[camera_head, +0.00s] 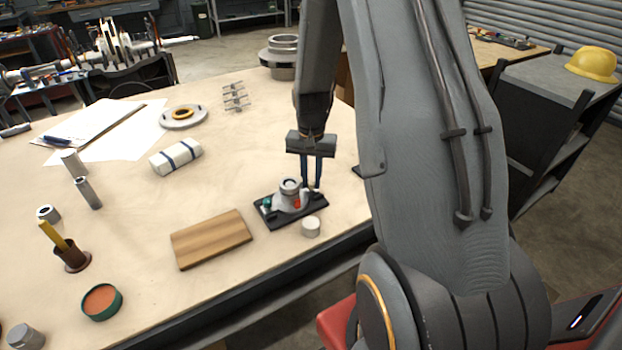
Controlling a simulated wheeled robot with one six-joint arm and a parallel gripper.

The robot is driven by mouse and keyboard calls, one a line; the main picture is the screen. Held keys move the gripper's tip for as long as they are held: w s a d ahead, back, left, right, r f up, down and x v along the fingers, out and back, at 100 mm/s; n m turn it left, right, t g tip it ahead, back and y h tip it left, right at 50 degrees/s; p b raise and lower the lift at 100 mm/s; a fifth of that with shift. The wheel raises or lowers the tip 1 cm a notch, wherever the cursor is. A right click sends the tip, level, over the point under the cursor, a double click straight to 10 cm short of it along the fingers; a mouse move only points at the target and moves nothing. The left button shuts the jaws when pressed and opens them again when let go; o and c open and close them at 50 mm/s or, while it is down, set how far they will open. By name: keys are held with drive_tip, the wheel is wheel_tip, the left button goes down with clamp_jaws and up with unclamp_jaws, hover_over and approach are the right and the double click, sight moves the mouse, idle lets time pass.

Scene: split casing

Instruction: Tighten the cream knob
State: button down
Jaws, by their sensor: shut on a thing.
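The split casing (287,203) is a light grey body with a round ring on top, fixed on a black base plate (272,221) near the table's right edge. A red knob (297,204) and a teal knob (266,203) show on it. My gripper (312,186) points down at the casing's far right side, its two blue-grey fingers close together. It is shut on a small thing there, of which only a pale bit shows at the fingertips. I take this to be the cream knob (313,190), mostly hidden by the fingers.
A white cylinder (311,227) stands just in front of the base plate. A wooden board (211,239) lies to the left. The table's front edge is close by.

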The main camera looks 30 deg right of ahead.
sight(312, 182)
drive_tip(key=m, duration=0.4)
drive_tip(key=shift+m, duration=2.9)
drive_tip(key=c, duration=1.6)
unclamp_jaws()
drive_tip(key=shift+r, duration=0.15)
drive_tip(key=shift+r+b, duration=1.1)
drive_tip(key=shift+r, duration=2.7)
